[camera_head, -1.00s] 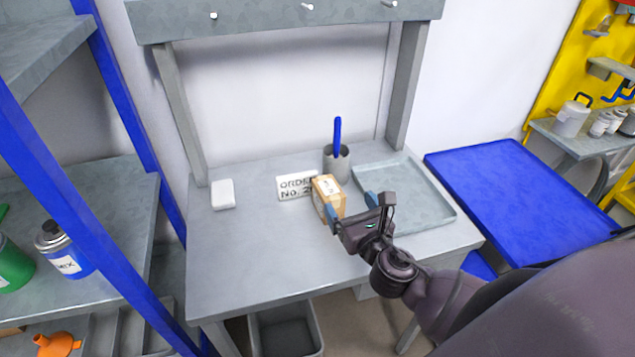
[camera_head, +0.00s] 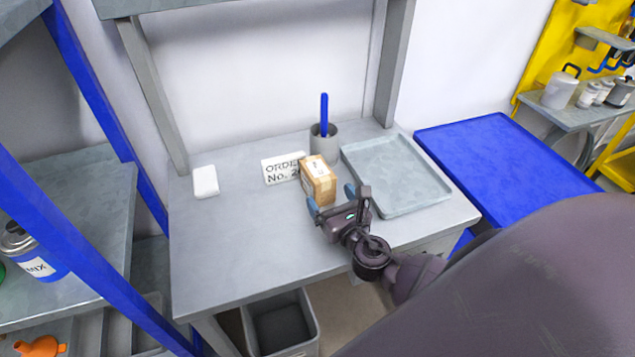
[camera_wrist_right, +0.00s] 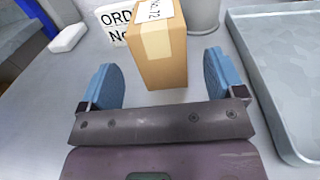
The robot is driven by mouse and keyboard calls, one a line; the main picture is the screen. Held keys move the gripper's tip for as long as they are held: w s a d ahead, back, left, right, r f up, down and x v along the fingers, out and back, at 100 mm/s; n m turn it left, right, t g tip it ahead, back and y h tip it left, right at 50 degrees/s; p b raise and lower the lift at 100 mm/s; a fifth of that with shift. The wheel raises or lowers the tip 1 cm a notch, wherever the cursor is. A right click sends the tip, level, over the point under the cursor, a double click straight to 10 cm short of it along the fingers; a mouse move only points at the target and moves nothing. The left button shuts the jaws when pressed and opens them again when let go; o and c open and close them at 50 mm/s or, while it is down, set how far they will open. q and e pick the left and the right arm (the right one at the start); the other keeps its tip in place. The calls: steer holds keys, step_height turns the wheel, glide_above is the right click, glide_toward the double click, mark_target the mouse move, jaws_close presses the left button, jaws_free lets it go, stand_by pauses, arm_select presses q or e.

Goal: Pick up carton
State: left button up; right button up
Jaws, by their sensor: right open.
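The carton (camera_head: 319,181) is a small brown box with a white label on top. It stands upright on the grey table, in front of the order sign. My right gripper (camera_head: 331,197) is open in front of the carton, its blue fingertips pointing at it. In the right wrist view, the carton (camera_wrist_right: 160,50) stands ahead of the open gripper (camera_wrist_right: 161,80), roughly midway between the fingers but beyond their tips. A strip of table shows between the carton and the gripper's palm. My left gripper is not in view.
An order sign (camera_head: 281,170) stands behind the carton to the left. A grey cup (camera_head: 324,145) with a blue stick is behind it. A grey tray (camera_head: 398,176) lies close on the right. A white block (camera_head: 205,181) lies at left. The table's front left (camera_head: 235,255) is clear.

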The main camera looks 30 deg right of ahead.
mark_target(326, 191)
steer(key=w, duration=0.5)
steer(key=shift+w+d, duration=0.15)
steer(key=shift+d, duration=0.25)
steer(key=shift+w+d, duration=0.1)
steer(key=shift+w, duration=0.35)
steer(key=shift+c, duration=0.4)
steer(key=c, duration=1)
